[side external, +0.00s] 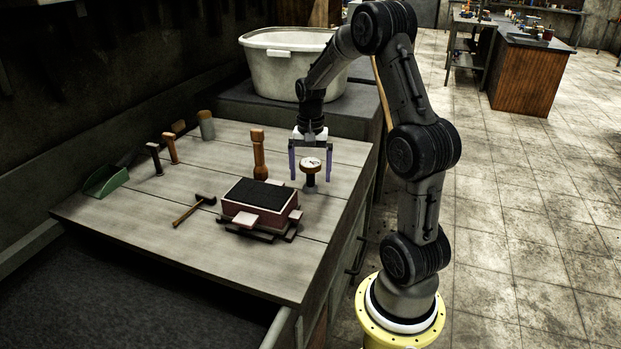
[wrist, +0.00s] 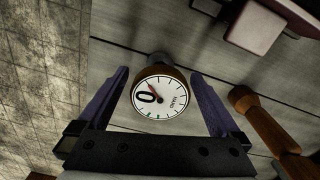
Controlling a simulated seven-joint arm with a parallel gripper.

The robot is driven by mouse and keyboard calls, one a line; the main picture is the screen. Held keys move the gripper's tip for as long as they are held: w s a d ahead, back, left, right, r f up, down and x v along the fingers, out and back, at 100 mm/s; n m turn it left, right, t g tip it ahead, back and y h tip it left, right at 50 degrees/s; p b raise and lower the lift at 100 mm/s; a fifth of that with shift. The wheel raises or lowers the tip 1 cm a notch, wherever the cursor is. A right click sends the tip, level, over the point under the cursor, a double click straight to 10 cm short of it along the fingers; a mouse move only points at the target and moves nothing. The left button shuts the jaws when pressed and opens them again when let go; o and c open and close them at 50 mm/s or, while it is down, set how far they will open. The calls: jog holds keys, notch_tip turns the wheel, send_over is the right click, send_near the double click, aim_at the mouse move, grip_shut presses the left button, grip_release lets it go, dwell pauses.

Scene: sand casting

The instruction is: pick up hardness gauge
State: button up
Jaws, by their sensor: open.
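The hardness gauge (side external: 310,167) stands upright on the grey plank bench, a round white dial with a brown rim on a dark stem and foot. In the wrist view its dial (wrist: 158,97) faces the camera, with a red needle and a large black 0. My gripper (side external: 310,178) is open, with its purple fingers pointing down on either side of the gauge. In the wrist view the fingers (wrist: 160,92) flank the dial with a gap on each side. The gauge's foot is mostly hidden behind the dial there.
A wooden rammer (side external: 259,155) stands close left of my gripper. A moulding flask filled with dark sand (side external: 261,196) sits in front of it. A hammer (side external: 194,209), a green scoop (side external: 105,181) and several upright tools are farther left. A white tub (side external: 287,68) stands behind. The bench front is clear.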

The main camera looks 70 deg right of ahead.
grip_shut()
dwell(0.3)
jog(key=shift+r, duration=0.15)
jog(key=shift+r, duration=0.6)
jog(key=s+a+r, duration=0.9)
jog(key=s+r, duration=0.1)
jog(key=r, duration=0.1)
jog(key=shift+s+a+r, duration=0.15)
jog(key=shift+a+r, duration=0.15)
jog(key=c, duration=0.5)
grip_release()
jog(key=c, duration=0.8)
